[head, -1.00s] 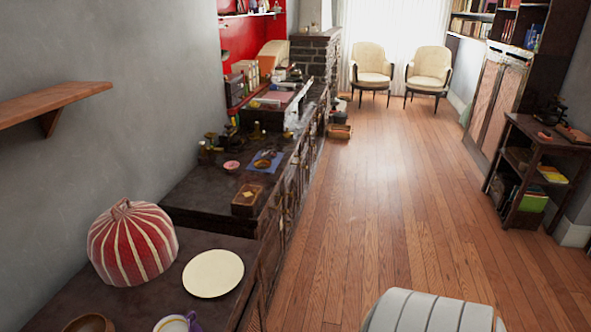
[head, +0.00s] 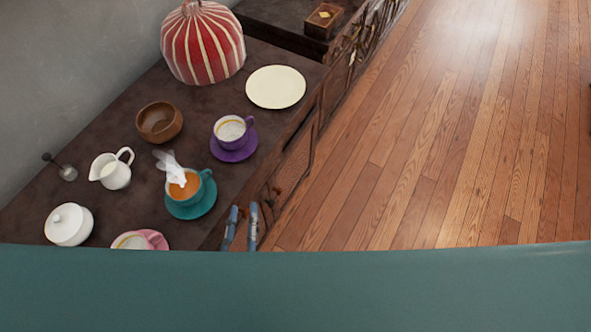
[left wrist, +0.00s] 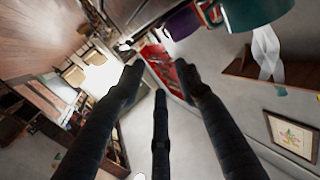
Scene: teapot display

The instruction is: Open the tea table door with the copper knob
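The dark tea table (head: 100,135) stands along the wall in the head view. Its carved front (head: 318,125) faces the wooden floor and is seen steeply from above. A small brown spot shows on this front near my gripper; I cannot tell whether it is the copper knob. The door's outline is not clear. My left gripper (head: 242,214) is at the near part of the table's front edge, its fingers apart and nothing between them. In the left wrist view its fingers (left wrist: 158,75) are also spread and empty. My right gripper is not in view.
On the table stand a teal cup (head: 187,186), a purple cup (head: 230,130), a wooden bowl (head: 159,122), a white creamer (head: 112,171), a cream plate (head: 276,87) and a red striped cosy (head: 202,45). A teal band hides the bottom. The floor (head: 450,130) at right is clear.

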